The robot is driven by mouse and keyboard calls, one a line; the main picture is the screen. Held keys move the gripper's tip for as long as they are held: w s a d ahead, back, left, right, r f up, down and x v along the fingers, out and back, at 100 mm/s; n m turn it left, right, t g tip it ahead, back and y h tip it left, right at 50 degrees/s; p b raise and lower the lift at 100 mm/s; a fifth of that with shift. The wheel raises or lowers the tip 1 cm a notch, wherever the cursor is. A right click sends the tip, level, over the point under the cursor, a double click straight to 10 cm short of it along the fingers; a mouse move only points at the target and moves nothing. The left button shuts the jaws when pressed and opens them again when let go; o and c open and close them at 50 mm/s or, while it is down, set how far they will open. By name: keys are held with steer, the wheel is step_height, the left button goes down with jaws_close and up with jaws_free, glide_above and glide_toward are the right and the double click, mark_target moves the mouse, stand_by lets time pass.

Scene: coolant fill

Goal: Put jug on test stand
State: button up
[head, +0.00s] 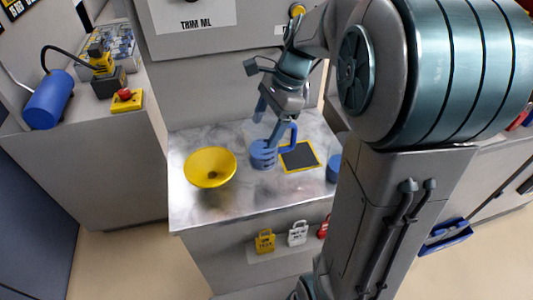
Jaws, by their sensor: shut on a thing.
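My gripper (275,127) comes down from above and is shut on the jug, near the handle. The jug looks roughly upright. I cannot tell whether its base touches the metal top. No label marks which surface is the test stand.
A yellow funnel (210,167) is left of the jug. Another blue object (334,168) is at the right, partly hidden by my arm. Yellow, white and red padlock-shaped tags hang on the front, including the yellow one (265,241). The front left of the top is clear.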

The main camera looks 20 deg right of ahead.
steer(key=shift+d+f, duration=0.1)
steer(key=shift+f, duration=3.4)
steer(key=shift+f, duration=0.2)
steer(key=o, duration=1.6)
steer(key=shift+o, duration=0.2)
